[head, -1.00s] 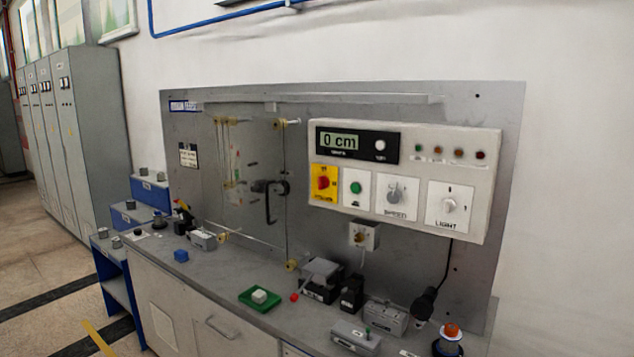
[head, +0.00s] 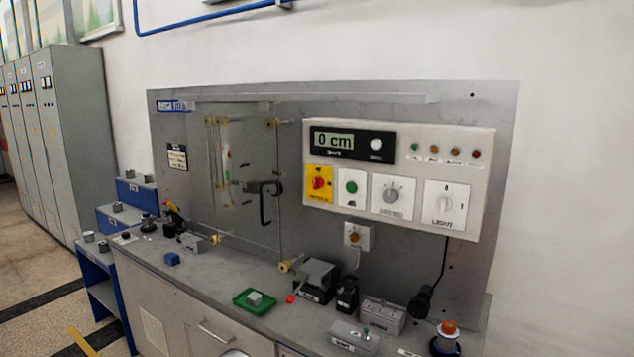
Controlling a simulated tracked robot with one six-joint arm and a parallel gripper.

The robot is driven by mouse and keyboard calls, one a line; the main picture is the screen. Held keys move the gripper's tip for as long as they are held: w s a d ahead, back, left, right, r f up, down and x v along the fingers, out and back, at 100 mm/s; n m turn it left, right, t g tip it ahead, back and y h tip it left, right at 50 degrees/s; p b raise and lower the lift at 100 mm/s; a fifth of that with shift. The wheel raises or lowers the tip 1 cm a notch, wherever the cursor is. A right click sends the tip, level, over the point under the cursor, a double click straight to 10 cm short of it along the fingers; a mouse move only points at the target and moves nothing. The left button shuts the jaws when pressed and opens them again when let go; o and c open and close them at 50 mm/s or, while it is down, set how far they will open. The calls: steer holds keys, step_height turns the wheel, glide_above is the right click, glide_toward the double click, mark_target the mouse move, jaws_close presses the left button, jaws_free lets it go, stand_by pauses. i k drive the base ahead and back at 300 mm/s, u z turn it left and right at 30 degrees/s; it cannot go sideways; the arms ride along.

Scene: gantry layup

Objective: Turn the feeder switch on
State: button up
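I cannot read a label that marks the feeder switch. Candidates show in the head view. A grey box with a small toggle lever (head: 355,337) stands at the bench's front right. A small wall box with a brownish knob (head: 356,235) sits below the control panel (head: 400,222). The panel carries a red rotary switch on a yellow plate (head: 319,184), a green button (head: 351,188), a grey speed knob (head: 393,193) and a white LIGHT switch (head: 445,202). The display (head: 337,141) reads 0 cm. My gripper is not in view.
A clear door (head: 265,170) stands on the backboard. Blue steps (head: 135,190) and cabinets (head: 65,130) are left.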

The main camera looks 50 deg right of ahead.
mark_target(318, 181)
steer(key=u, duration=0.05)
steer(key=i, duration=1)
steer(key=z, duration=0.05)
